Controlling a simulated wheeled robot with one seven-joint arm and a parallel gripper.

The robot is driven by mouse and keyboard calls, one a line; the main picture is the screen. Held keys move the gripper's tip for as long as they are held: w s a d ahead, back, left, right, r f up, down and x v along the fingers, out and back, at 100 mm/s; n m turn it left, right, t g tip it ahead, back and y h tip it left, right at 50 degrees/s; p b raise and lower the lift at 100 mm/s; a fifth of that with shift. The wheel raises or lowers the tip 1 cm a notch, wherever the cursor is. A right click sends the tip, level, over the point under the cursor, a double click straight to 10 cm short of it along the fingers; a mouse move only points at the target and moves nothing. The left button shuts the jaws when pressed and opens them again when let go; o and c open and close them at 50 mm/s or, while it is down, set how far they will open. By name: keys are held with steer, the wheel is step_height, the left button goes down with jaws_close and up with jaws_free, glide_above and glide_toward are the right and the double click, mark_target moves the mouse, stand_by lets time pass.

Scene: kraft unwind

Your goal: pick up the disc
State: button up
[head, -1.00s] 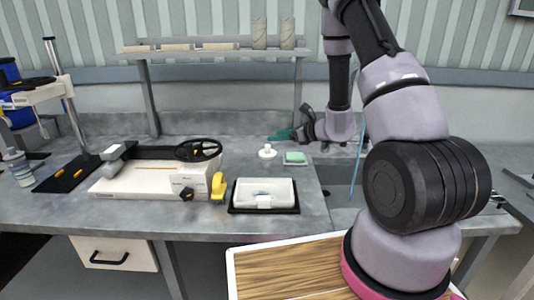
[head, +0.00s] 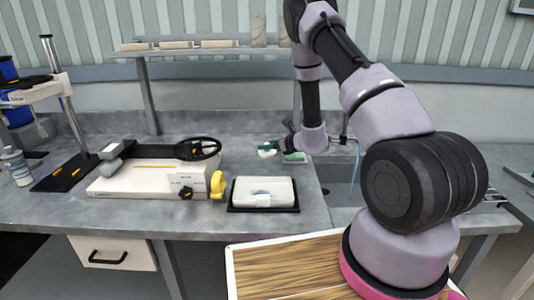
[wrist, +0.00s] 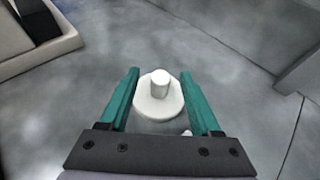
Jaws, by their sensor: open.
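The disc (wrist: 158,104) is white and round with a short upright knob on top. In the wrist view it lies flat on the grey bench between the two teal fingers of my gripper (wrist: 161,95), which are open and apart from it on both sides. In the head view the disc (head: 266,154) shows beside the teal fingers of my gripper (head: 272,146), partly covered by them. How far the fingertips are above the bench is hard to tell.
A green pad (head: 294,158) lies right of the disc, partly behind my gripper. A white box in a black tray (head: 264,194) stands in front. A sink basin (head: 343,192) lies to the right.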

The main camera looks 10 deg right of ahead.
steer(key=shift+w+a+f, duration=0.3)
steer(key=shift+w+a, duration=0.05)
steer(key=shift+w, duration=0.2)
jaws_close()
steer(key=shift+r, duration=0.1)
